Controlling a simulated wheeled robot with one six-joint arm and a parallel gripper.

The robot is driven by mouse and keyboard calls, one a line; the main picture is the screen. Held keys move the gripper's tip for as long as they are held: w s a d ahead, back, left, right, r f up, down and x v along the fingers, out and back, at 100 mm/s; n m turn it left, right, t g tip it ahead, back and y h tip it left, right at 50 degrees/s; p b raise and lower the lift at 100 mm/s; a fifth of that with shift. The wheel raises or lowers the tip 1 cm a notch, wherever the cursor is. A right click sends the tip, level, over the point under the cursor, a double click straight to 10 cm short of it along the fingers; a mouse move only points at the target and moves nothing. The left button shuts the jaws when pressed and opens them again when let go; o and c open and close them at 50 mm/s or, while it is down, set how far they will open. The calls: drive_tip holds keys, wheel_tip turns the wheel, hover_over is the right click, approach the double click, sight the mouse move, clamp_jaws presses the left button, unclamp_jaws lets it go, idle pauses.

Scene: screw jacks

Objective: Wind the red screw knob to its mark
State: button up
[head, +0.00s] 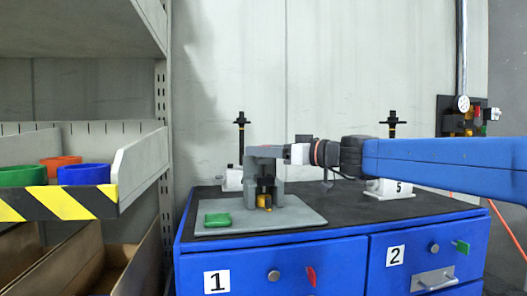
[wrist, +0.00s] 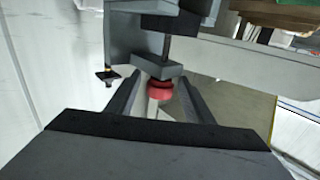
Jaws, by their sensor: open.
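The red screw knob (wrist: 160,91) shows in the wrist view, between the two dark fingers of my gripper (wrist: 161,80). The fingers are apart, with one on each side of the knob. A grey block sits just beyond the knob. In the head view my gripper (head: 290,154) is at the upper right of a grey jack frame (head: 254,165). The red knob cannot be made out there. The frame stands on a grey base plate (head: 300,213), with a black and yellow part (head: 265,194) in its opening. I cannot make out the knob's mark.
A green block (head: 217,220) lies on the plate's left. Two black-topped posts stand behind, left (head: 241,130) and right (head: 393,125), with a white unit (head: 388,188) marked 5 by the right one. A shelf (head: 140,160) with colored bins stands left of the blue cabinet (head: 330,265).

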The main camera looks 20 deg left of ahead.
drive_tip(key=shift+a, duration=0.1)
drive_tip(key=c, duration=1.1)
drive_tip(key=shift+o, duration=0.2)
drive_tip(key=shift+w+n+g, duration=0.15)
drive_tip(key=shift+n+g, duration=0.25)
drive_tip(key=shift+g, duration=0.2)
drive_tip(key=shift+n+g+y, duration=0.3)
drive_tip(key=shift+n+g, duration=0.4)
drive_tip(key=shift+g, duration=0.4)
drive_tip(key=n+g, duration=0.3)
drive_tip(key=g, duration=0.2)
drive_tip(key=shift+f, duration=0.1)
drive_tip(key=n+g+h, duration=0.1)
drive_tip(key=n+g, duration=0.1)
drive_tip(key=g, duration=0.1)
drive_tip(key=n+g+h, duration=0.2)
drive_tip(key=g, duration=0.1)
drive_tip(key=shift+n+g, duration=0.3)
drive_tip(key=shift+n, duration=0.1)
drive_tip(key=shift+n+g+h, duration=1.2)
drive_tip(key=shift+g+h, duration=0.2)
drive_tip(key=shift+s, duration=0.2)
